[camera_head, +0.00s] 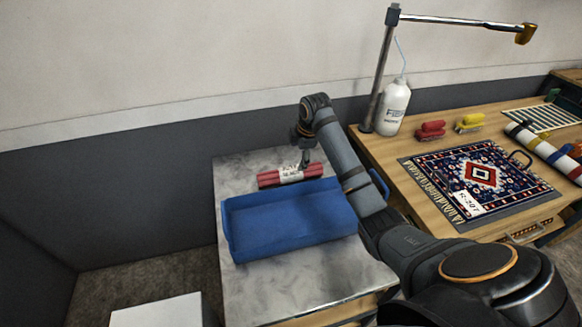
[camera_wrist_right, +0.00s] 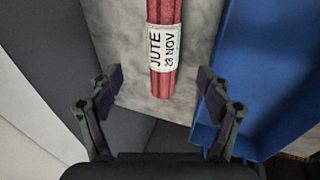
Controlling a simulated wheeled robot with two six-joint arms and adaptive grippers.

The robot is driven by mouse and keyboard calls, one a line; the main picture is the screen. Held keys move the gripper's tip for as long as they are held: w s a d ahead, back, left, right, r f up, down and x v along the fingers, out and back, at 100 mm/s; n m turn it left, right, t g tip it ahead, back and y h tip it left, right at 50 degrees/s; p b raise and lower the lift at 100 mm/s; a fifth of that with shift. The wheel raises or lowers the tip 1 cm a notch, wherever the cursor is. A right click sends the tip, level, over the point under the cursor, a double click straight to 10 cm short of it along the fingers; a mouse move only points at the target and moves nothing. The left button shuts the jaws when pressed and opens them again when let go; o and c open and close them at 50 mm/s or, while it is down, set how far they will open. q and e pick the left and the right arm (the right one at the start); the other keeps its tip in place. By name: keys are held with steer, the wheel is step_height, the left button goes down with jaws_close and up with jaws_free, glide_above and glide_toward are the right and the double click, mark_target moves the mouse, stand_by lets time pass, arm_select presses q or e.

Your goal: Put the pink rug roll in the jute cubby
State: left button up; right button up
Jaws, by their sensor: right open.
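The pink-red rug roll (camera_head: 268,180) lies on the grey marbled table top behind the blue tray in the head view. It has a white paper band, which reads "JUTE 28 NOV" in the right wrist view, where the roll (camera_wrist_right: 162,86) lies lengthwise ahead of the fingers. My right gripper (camera_head: 305,162) is above the roll's right part in the head view. In the right wrist view its fingers (camera_wrist_right: 160,84) are spread, with the roll's near end between their lines and nothing held. No jute cubby can be made out. My left gripper is not in view.
The blue tray (camera_head: 232,236), empty, stands just in front of the roll; its wall (camera_wrist_right: 212,85) is close to the right finger. A wooden table at right holds a patterned rug (camera_head: 480,173), a white bottle (camera_head: 393,108), brushes and several rolls. A lamp-like arm (camera_head: 460,21) overhangs it.

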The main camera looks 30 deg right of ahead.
mark_target(291, 170)
steer(key=shift+t+y, duration=0.4)
steer(key=shift+t, duration=0.1)
steer(key=x, duration=0.4)
steer(key=s+x, duration=0.1)
steer(key=x, duration=0.6)
steer(key=shift+s+f+b, duration=0.1)
steer(key=shift+f+b, duration=0.25)
steer(key=shift+f, duration=0.3)
steer(key=shift+c, duration=1.1)
steer(key=c, duration=1.4)
steer(key=shift+o, duration=0.2)
steer(key=shift+r, duration=0.65)
arm_select(q)
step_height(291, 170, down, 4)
steer(key=shift+b, duration=0.8)
arm_select(e)
steer(key=s+a+r, duration=0.6)
steer(key=s+r, duration=0.6)
steer(key=shift+s+a, duration=0.2)
steer(key=shift+a, duration=0.15)
